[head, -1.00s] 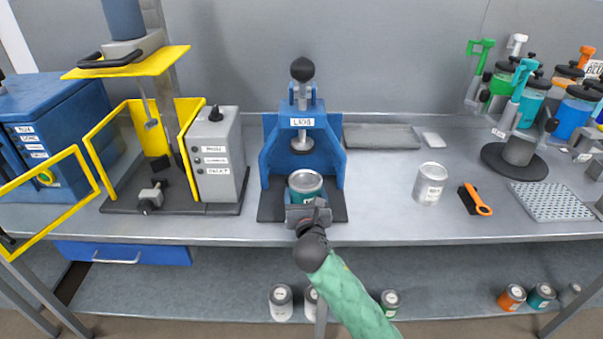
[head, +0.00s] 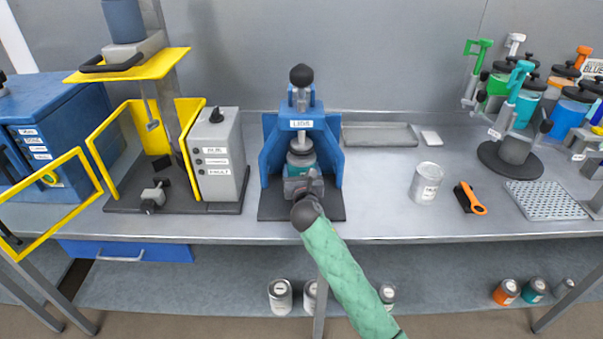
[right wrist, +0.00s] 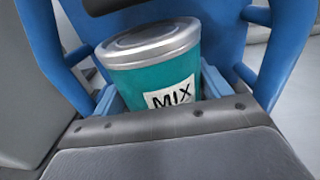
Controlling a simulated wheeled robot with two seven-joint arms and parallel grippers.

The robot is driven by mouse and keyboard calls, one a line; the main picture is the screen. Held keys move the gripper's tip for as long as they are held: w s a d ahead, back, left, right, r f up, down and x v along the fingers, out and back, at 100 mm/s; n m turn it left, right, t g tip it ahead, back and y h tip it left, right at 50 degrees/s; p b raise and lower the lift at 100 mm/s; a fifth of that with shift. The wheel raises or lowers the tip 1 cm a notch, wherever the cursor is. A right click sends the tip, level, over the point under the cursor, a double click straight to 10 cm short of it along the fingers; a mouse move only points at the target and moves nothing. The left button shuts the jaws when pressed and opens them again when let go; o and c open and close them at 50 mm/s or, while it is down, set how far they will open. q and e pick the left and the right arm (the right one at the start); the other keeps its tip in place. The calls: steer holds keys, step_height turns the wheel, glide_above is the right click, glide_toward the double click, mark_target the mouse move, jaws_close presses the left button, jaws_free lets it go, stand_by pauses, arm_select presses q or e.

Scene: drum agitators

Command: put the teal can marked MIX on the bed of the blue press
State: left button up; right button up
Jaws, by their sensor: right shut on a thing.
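The teal can marked MIX (right wrist: 154,72) has a silver lid and is held in my right gripper, whose blue fingers (right wrist: 160,92) sit on both sides of it in the right wrist view. In the head view the can (head: 300,167) is inside the blue press (head: 270,160), below its plunger, with its top close to the plunger. My right gripper (head: 301,180) reaches in from the front, over the dark bed (head: 275,208). I cannot tell whether the can's bottom touches the bed. My left gripper is not in view.
A yellow-framed drum agitator (head: 95,160) and a grey control box (head: 219,160) stand left of the press. A grey tray (head: 380,136) is behind.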

steer(key=shift+s+f, duration=0.1)
steer(key=shift+f, duration=0.7)
steer(key=o, duration=1.3)
steer(key=shift+s, duration=0.85)
steer(key=shift+s+d+f+b, duration=0.1)
steer(key=shift+s+b, duration=0.25)
steer(key=shift+s, duration=0.4)
steer(key=s, duration=0.2)
steer(key=s+b, duration=0.1)
steer(key=s, duration=0.4)
steer(key=shift+s+d+b, duration=0.15)
steer(key=shift+d+b, duration=0.15)
steer(key=shift+s+d, duration=0.1)
steer(key=shift+s, duration=0.65)
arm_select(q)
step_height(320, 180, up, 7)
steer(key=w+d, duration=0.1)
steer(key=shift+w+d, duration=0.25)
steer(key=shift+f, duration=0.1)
arm_select(e)
steer(key=shift+r, duration=0.2)
